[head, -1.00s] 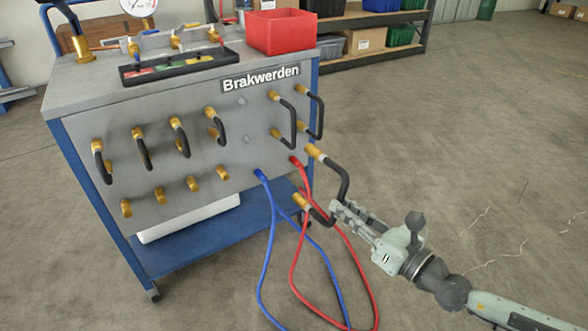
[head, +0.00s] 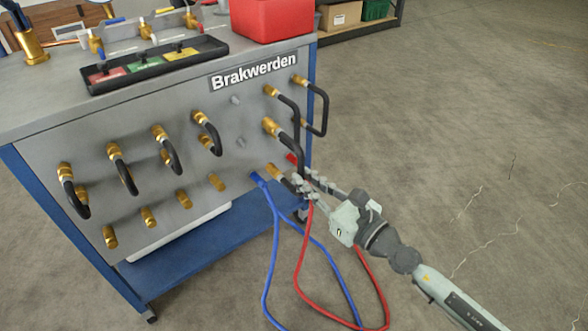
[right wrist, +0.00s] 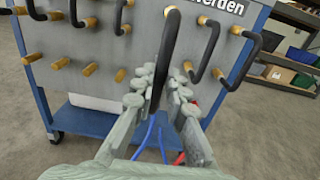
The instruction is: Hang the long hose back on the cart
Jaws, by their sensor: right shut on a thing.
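The long hose (head: 290,150) is a black bent tube with brass fittings at both ends. My right gripper (head: 304,187) is shut on it near its lower bend, in front of the right side of the cart's grey panel (head: 85,138). Its fittings point left toward the panel; I cannot tell whether they touch it. In the right wrist view the hose (right wrist: 163,62) rises upright between the fingers. Two other black hoses hang just behind it and partly overlap it in the head view. My left gripper is not in view.
Several short hoses hang at the panel's left, above a row of brass stubs. Two grey pegs (head: 235,100) show bare. Blue cable (head: 270,250) and red cable (head: 300,262) hang down beside my right gripper. A red bin (head: 270,20) stands on top. Floor at right is clear.

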